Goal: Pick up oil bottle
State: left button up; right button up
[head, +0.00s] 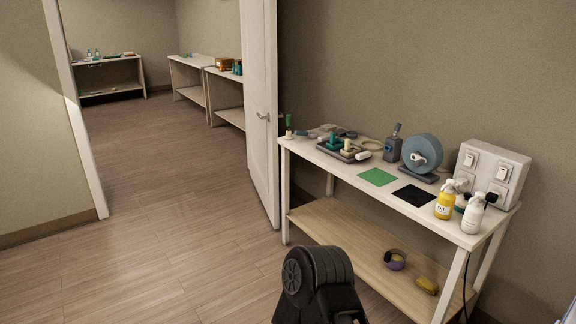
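A yellow bottle (444,206) with a white pump top and a white label stands upright near the front right corner of the white table (405,203). The label's text is too small to read surely; it seems to be the oil bottle. A white pump bottle (473,217) stands just to its right. A smaller bottle with a dark cap (462,202) is partly hidden behind them. Neither of my grippers shows. Only a dark part of one of my arms is in view at the bottom middle, apart from the table.
On the table are a white socket box (491,172), a blue tape reel (423,153), a green mat (377,177) and a black mat (415,195). The lower shelf (345,239) holds a purple roll (395,260) and a yellow item (427,285). An open door (262,110) stands left; the floor there is clear.

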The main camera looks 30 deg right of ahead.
aim_at(444, 208)
jog(key=i+z, duration=0.7)
jog(key=i, duration=0.15)
jog(key=i+j+z, duration=0.3)
jog(key=i+l+z, duration=0.2)
jog(key=z, duration=0.25)
jog(key=i+l+z, duration=0.1)
jog(key=i+z, duration=0.15)
jog(key=z, duration=0.2)
jog(key=i+z, duration=0.25)
jog(key=z, duration=0.15)
jog(key=i+z, duration=0.25)
jog(key=z, duration=0.2)
jog(key=i+j+z, duration=0.15)
jog(key=z, duration=0.3)
jog(key=i+z, duration=0.35)
jog(key=i, duration=0.35)
